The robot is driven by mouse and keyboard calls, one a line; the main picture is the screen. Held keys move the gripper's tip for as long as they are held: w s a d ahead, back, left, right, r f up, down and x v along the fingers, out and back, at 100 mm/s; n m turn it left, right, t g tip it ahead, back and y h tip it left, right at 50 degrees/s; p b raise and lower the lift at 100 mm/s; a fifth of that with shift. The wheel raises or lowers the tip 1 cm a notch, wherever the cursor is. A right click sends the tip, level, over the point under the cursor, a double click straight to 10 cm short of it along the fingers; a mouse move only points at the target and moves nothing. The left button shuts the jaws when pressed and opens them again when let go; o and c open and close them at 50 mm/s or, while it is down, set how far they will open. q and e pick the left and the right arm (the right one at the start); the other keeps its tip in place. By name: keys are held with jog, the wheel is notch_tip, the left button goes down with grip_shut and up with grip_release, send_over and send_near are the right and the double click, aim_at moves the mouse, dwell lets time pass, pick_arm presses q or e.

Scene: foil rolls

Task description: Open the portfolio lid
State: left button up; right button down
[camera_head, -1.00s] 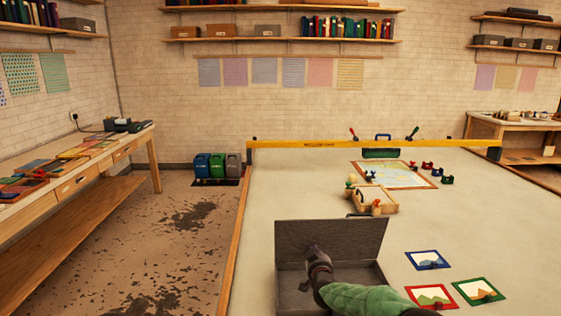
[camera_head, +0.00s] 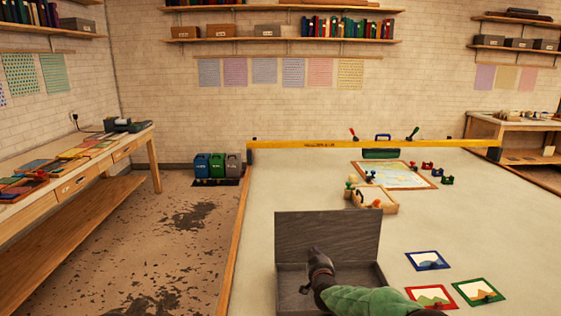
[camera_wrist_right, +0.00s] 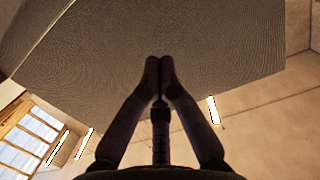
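The portfolio is a dark grey flat box (camera_head: 289,279) at the near edge of the table in the head view. Its lid (camera_head: 325,231) stands up at the back, roughly upright. My right gripper (camera_head: 313,252) is in front of the lid's inner face, over the box. In the right wrist view the lid (camera_wrist_right: 110,50) fills the upper part, and the two fingertips (camera_wrist_right: 160,66) are together with nothing between them. They are at or very near the lid; contact is unclear. My forearm hides the right part of the box. My left gripper is not in view.
Three framed pictures (camera_head: 427,260) lie right of the box. A wooden tray (camera_head: 375,200) with small items stands behind the lid. A yellow ruler bar (camera_head: 370,144) spans the table's far part. The table between the tray and the framed pictures is clear.

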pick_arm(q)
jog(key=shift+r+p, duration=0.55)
pick_arm(e)
jog(key=s+r, duration=0.2)
jog(key=s, duration=0.9)
jog(key=shift+s+d, duration=0.2)
jog(key=shift+s, duration=0.15)
